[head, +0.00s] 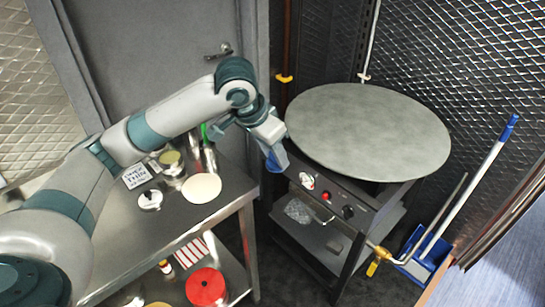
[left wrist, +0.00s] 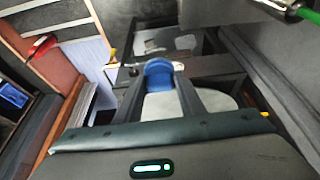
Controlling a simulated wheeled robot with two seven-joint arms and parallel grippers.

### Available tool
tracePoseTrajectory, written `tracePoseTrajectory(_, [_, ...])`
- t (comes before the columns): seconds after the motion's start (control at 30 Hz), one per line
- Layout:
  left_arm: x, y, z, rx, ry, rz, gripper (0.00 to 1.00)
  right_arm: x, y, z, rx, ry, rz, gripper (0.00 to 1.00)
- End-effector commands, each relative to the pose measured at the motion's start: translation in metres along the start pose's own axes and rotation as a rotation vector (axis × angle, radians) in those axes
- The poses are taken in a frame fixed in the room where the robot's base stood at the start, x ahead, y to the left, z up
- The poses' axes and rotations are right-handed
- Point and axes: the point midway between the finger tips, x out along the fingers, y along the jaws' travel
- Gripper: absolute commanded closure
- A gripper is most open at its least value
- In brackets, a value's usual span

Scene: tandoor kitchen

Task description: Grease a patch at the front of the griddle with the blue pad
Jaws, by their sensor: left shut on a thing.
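The griddle (head: 368,130) is a large round grey-green plate on a dark stand with knobs, right of centre in the head view. My left gripper (head: 273,146) is shut on the blue pad (head: 277,158), which is partly hidden by the fingers. The pad is beside the griddle's left front edge, over the gap towards the steel table; I cannot tell its exact height. In the left wrist view the blue pad (left wrist: 158,70) shows between the two fingertips of my left gripper (left wrist: 158,82). My right gripper is not in view.
A steel table (head: 232,185) at left holds a pale round disc (head: 202,188), small tins (head: 171,160) and a lettered card (head: 137,175). A red round thing (head: 206,287) is on its lower shelf. A blue dustpan (head: 422,262) and long handle stand right. The griddle top is bare.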

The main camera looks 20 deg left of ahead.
Motion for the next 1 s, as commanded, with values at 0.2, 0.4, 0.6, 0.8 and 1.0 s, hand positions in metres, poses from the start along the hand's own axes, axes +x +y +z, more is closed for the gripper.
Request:
tracePoseTrajectory(0.2, [0.003,0.015,0.004,-0.073,-0.009,-0.031,0.82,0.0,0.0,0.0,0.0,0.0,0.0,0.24])
tracePoseTrajectory(0.4, [0.007,0.036,0.012,-0.21,-0.012,-0.089,0.82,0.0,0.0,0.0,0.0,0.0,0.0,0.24])
tracePoseTrajectory(0.6, [0.01,0.05,0.02,-0.324,-0.002,-0.136,0.82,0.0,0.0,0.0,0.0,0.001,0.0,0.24])
tracePoseTrajectory(0.8, [0.011,0.053,0.022,-0.357,0.002,-0.149,0.82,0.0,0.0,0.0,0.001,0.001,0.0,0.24])
tracePoseTrajectory(1.0, [0.011,0.053,0.022,-0.357,0.002,-0.148,0.82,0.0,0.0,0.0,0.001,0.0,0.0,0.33])
